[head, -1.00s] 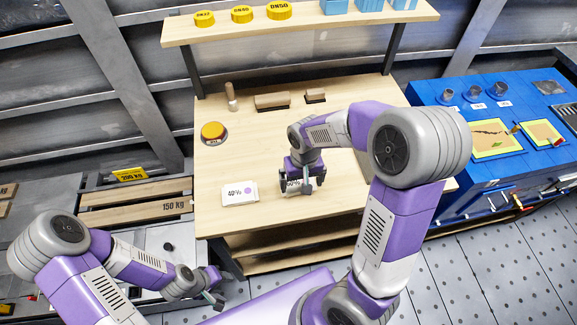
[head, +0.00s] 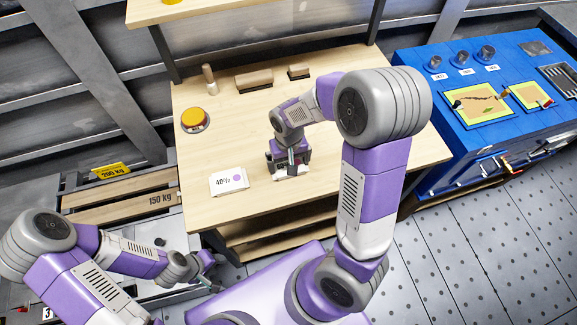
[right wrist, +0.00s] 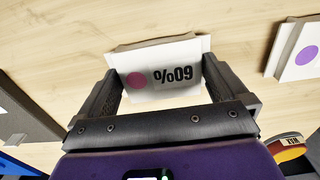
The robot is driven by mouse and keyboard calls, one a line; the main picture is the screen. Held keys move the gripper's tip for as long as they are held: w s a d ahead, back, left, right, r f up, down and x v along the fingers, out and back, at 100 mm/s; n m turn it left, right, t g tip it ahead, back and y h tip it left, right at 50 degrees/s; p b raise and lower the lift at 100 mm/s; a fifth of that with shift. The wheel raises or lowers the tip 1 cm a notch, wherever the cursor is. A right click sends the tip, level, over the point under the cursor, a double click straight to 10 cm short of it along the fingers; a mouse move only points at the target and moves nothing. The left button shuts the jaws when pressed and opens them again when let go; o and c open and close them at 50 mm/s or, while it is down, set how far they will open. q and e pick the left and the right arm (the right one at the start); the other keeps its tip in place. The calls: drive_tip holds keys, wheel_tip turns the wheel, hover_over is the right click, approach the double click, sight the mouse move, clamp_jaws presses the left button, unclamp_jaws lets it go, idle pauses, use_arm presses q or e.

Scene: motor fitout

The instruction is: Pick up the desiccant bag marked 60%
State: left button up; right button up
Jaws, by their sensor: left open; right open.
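The white desiccant bag marked 60% (right wrist: 165,72) lies on the bench, its print upside down in the right wrist view with a pink dot beside it. My right gripper (right wrist: 160,92) is open above it, one finger at each side of the bag's near part. In the head view my right gripper (head: 290,168) hides most of that bag. A second bag marked 40% (head: 228,181), with a purple dot, lies to the left, and its edge shows in the right wrist view (right wrist: 297,50). My left gripper (head: 207,284) is open and empty at lower left, away from the bench.
The wooden bench (head: 230,130) has an orange round button (head: 195,119) at left and brushes or wooden-topped blocks (head: 254,81) at the back. A blue cabinet (head: 400,70) stands at right. A 150 kg plank (head: 120,207) lies at left. The bench's right part is clear.

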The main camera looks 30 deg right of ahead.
drive_tip(key=shift+c, duration=0.3)
drive_tip(key=c, duration=0.7)
